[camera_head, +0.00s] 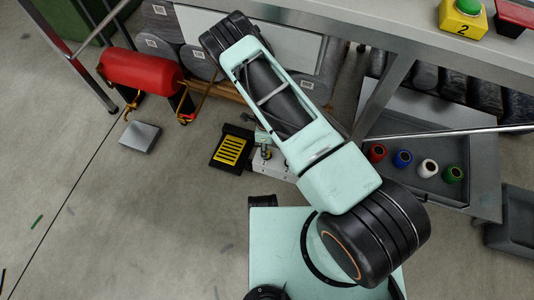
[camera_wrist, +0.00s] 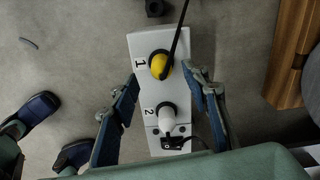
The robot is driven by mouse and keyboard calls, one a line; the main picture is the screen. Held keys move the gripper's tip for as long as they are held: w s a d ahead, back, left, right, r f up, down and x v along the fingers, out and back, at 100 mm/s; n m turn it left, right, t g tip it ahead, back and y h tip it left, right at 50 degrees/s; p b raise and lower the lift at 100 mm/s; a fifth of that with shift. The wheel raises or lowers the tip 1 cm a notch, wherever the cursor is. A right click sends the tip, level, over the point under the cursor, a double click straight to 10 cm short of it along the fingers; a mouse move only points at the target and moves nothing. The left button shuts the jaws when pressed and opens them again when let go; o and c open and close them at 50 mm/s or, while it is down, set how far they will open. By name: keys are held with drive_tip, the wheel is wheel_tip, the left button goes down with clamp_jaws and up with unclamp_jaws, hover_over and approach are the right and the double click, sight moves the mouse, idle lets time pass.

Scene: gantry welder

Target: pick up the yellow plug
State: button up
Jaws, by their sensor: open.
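The yellow plug (camera_wrist: 159,66) sits in the socket marked 1 on a white socket strip (camera_wrist: 143,104) in the wrist view. A black cable rises from it toward the top right. A white plug (camera_wrist: 180,129) sits in the socket marked 2. My gripper (camera_wrist: 163,85) is open and empty, with one finger on each side of the strip and the yellow plug between and slightly beyond the fingertips. I cannot tell the height gap. In the head view the strip (camera_head: 273,163) lies on the floor, partly hidden by my arm.
A black pedal-like box with yellow stripes (camera_head: 231,150) lies left of the strip. A wooden beam (camera_wrist: 291,55) stands to the right in the wrist view. A red cylinder (camera_head: 140,70) and grey drums (camera_head: 160,50) are behind. A bench and a tray with spools (camera_head: 428,168) stand right. Floor at left is mostly clear.

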drive_tip(key=f+b, duration=0.2)
drive_tip(key=f, duration=0.3)
drive_tip(key=shift+d+f, duration=0.2)
drive_tip(key=shift+r, duration=0.1)
clamp_jaws()
